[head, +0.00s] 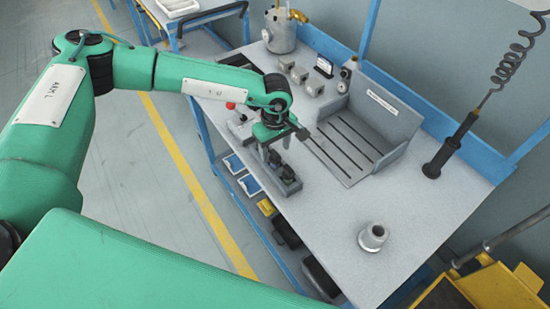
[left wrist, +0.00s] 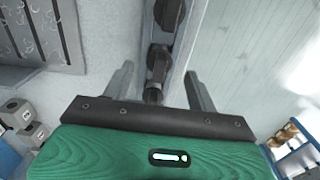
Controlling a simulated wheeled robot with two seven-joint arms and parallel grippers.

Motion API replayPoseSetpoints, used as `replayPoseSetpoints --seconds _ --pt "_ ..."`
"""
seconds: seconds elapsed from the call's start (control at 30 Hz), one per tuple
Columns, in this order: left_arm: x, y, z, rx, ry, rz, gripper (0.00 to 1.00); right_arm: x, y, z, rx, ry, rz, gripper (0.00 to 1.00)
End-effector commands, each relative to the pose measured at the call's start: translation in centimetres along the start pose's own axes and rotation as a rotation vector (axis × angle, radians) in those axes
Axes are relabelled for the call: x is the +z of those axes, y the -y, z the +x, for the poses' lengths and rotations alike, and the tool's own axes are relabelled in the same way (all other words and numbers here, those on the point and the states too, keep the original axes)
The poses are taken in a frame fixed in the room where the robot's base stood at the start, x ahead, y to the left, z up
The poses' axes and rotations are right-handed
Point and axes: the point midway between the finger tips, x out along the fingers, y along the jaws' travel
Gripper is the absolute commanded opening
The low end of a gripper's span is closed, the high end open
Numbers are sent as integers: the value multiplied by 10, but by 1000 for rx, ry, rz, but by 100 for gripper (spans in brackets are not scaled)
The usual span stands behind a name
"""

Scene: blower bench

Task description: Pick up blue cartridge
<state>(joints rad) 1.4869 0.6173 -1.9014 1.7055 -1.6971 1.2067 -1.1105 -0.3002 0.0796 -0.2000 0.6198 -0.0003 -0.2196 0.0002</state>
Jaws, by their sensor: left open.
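My left gripper (head: 276,150) is open above the front edge of the bench. Below it is a narrow grey holder (head: 289,187) with dark fittings (head: 284,171) in it. In the left wrist view the two fingers of my left gripper (left wrist: 159,88) stand apart, and the holder (left wrist: 178,55) runs between and beyond them. A dark, stepped round fitting (left wrist: 158,62) shows between the fingers; I cannot tell whether they touch it. I cannot make out a blue cartridge in either view. My right gripper is not in view.
A slotted grey tray (head: 345,147) with a raised back stands behind the gripper. Small metal blocks (head: 299,76) and a metal pot (head: 279,31) are farther back. A metal cup-like part (head: 372,237) stands at the right.

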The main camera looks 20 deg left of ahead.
Motion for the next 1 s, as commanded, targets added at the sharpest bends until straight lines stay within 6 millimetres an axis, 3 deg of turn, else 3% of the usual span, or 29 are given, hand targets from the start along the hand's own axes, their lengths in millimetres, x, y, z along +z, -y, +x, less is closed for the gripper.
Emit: replayPoseSetpoints --seconds 0.03,0.2,0.47,0.7,1.0 --pt "-1 0 4 -2 0 0 58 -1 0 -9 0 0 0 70" --pt "-1 0 24 0 0 0 58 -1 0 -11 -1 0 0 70" --pt "-1 0 27 1 0 0 58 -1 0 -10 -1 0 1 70" --pt "-1 0 27 1 0 -1 11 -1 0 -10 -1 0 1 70" --pt "-1 0 26 1 0 -1 10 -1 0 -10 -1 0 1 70"
